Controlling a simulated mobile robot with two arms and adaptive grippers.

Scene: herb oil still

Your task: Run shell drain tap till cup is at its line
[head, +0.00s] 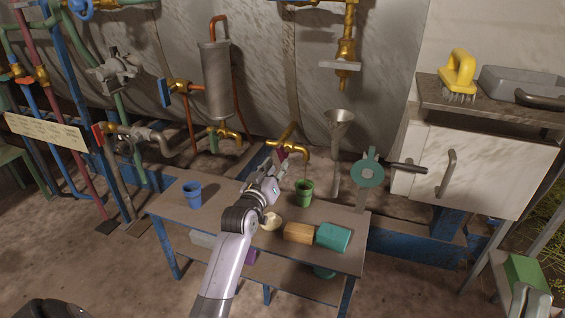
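A green cup (304,195) stands upright on the low table (345,222), below the spout of a brass tap (293,142). I cannot make out a line on the cup or its fill level. A second brass tap (226,132) is below the grey upright cylinder (217,82); which one is the shell drain tap is not marked legibly. My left gripper (280,168) is just below the first brass tap, at its small reddish handle, left of the green cup. Its fingers are too small to tell open or shut, or touching the handle.
On the table are a blue cup (192,194), a cream round item (270,221), an orange-brown block (298,233) and a teal block (333,237). A metal funnel (339,122) stands behind. A white cabinet (480,165) is at right; coloured pipes crowd the left.

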